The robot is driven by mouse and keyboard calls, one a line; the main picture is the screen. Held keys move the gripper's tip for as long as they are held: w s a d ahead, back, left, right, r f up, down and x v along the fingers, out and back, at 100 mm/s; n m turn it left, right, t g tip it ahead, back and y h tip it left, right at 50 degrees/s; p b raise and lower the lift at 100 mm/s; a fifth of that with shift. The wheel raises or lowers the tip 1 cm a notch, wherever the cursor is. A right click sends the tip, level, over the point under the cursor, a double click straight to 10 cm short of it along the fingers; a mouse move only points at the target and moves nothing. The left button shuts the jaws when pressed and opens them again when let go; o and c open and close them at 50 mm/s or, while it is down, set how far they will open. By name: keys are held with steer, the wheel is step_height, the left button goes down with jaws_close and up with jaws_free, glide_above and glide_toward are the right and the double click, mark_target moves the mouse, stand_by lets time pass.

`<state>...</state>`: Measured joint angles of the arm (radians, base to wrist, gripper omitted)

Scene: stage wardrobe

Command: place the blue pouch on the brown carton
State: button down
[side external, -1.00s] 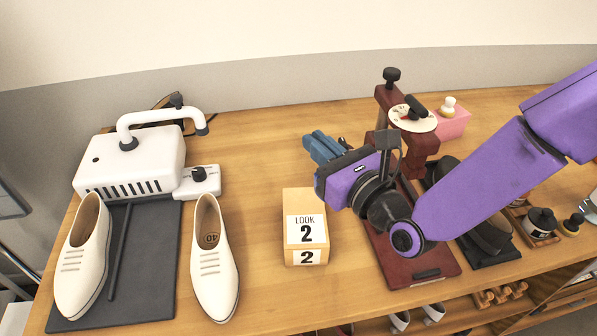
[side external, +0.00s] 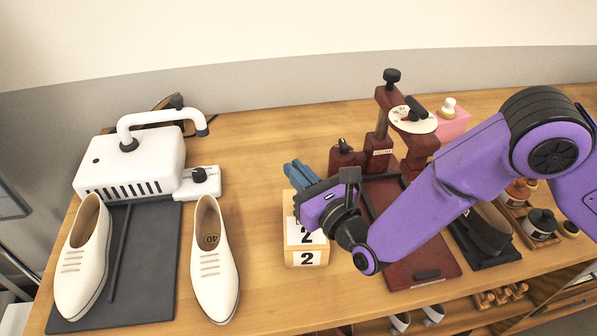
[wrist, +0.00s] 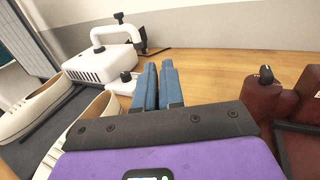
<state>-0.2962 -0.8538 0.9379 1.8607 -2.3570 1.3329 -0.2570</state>
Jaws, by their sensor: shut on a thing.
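The brown carton (side external: 291,256) stands on the table in the middle of the side view, with a white "LOOK 2" label on its front. My gripper (side external: 294,170) is over the carton and hides part of its top and right side. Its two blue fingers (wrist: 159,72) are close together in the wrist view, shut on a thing. The blue pouch cannot be told apart from the blue fingers and lies nowhere else in view. Whether anything touches the carton is hidden. The carton is hidden in the wrist view.
The table behind the carton is clear.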

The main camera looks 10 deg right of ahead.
steer(key=c, duration=1.7)
jaws_free()
steer(key=shift+f, duration=0.15)
steer(key=o, duration=0.4)
steer(key=shift+o, duration=0.2)
steer(key=shift+s, duration=0.2)
steer(key=v, duration=1.1)
steer(key=shift+s+d+r, duration=0.2)
steer(key=shift+s+d, duration=0.05)
